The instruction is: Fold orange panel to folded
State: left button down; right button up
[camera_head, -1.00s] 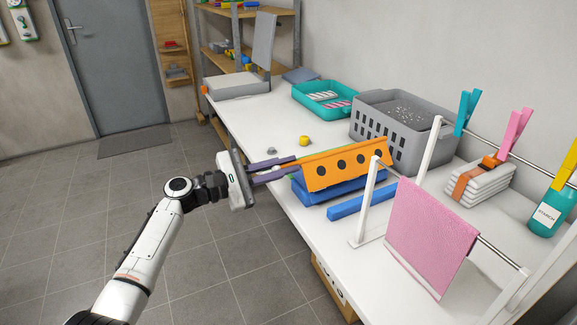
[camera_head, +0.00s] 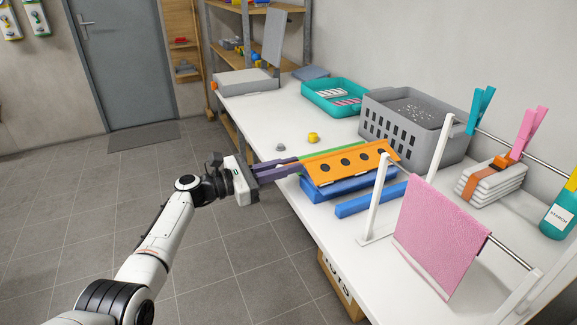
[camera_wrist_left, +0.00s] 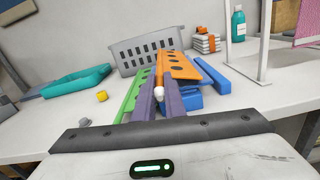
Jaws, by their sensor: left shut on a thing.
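The orange panel (camera_head: 352,157) has a row of dark holes and sits tilted over a blue base (camera_head: 337,190) on the white table. It also shows in the wrist view (camera_wrist_left: 173,72). A green panel (camera_head: 343,148) lies behind it in the head view and left of it in the wrist view (camera_wrist_left: 131,97). My left gripper (camera_head: 299,168) reaches in from the left with purple fingers at the panel's left end. In the wrist view it (camera_wrist_left: 160,84) is shut on the orange panel's near end, where a small white knob shows. The exact contact is partly hidden by the fingers. My right gripper is out of view.
A blue bar (camera_head: 371,199) lies in front of the base. A drying rack with a pink cloth (camera_head: 440,230) stands at the near right. A grey basket (camera_head: 420,130) and a teal tray (camera_head: 335,97) are behind. A yellow piece (camera_head: 313,138) lies on clear tabletop.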

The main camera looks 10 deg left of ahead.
pick_arm(q)
jog(key=shift+f, duration=0.15)
jog(key=c, duration=1.8)
grip_release()
jog(key=v, duration=1)
jog(key=shift+s+a+p, duration=0.1)
jog(key=shift+a+p, duration=0.1)
jog(key=shift+p, duration=0.1)
